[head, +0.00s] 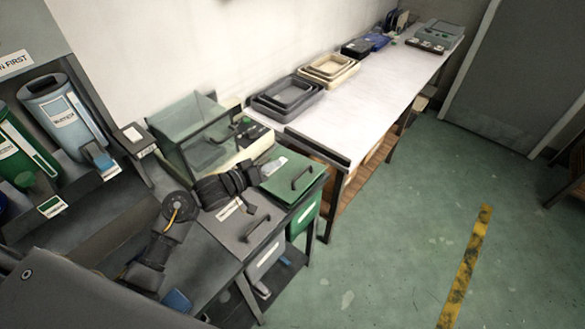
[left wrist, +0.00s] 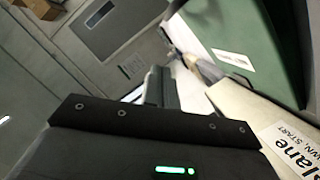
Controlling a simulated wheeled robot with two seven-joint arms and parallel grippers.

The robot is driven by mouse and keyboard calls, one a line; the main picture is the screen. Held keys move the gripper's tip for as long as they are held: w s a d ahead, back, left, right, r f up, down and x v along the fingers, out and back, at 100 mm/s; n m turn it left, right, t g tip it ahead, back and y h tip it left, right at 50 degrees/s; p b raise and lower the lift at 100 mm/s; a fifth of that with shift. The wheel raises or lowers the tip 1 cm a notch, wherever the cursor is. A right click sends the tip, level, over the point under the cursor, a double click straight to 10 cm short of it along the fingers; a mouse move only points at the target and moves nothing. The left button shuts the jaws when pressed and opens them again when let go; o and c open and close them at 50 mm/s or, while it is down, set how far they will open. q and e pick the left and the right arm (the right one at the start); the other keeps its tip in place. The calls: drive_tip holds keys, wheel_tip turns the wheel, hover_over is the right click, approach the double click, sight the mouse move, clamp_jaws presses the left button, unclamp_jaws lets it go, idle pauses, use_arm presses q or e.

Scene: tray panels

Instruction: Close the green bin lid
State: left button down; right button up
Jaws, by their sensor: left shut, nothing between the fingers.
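The green bin (head: 303,216) stands at the end of the low bench, with a white label on its front. Its green lid (head: 283,188) lies about flat over the top, with a dark handle; I cannot tell if it is fully seated. My left gripper (head: 254,178) is at the lid's left edge, shut and empty; whether it touches the lid is unclear. In the left wrist view its fingers (left wrist: 161,88) are together, with a green surface (left wrist: 262,45) bearing a white label to their upper right. My right gripper is not in view.
A grey-lidded bin (head: 228,235) stands next to the green one, on its near side. A clear greenish box (head: 190,135) stands behind my left arm. A white table (head: 365,100) with dark and cream trays extends beyond.

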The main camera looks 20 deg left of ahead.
sight(293, 171)
use_arm(q)
drive_tip(key=p+x, duration=0.1)
drive_tip(key=x, duration=0.4)
drive_tip(key=shift+w+d+r, duration=0.1)
drive_tip(key=shift+w+d, duration=0.05)
drive_tip(key=shift+w, duration=0.1)
drive_tip(key=shift+s+d+f+p, duration=0.25)
drive_tip(key=shift+d+f, duration=0.1)
drive_tip(key=shift+f, duration=0.15)
drive_tip(key=shift+s+d+f+p, duration=0.1)
drive_tip(key=shift+s+d+f, duration=0.2)
drive_tip(key=shift+f, duration=0.2)
drive_tip(key=shift+s+d+f, duration=0.15)
drive_tip(key=shift+d+f, duration=0.35)
drive_tip(key=shift+f, duration=0.15)
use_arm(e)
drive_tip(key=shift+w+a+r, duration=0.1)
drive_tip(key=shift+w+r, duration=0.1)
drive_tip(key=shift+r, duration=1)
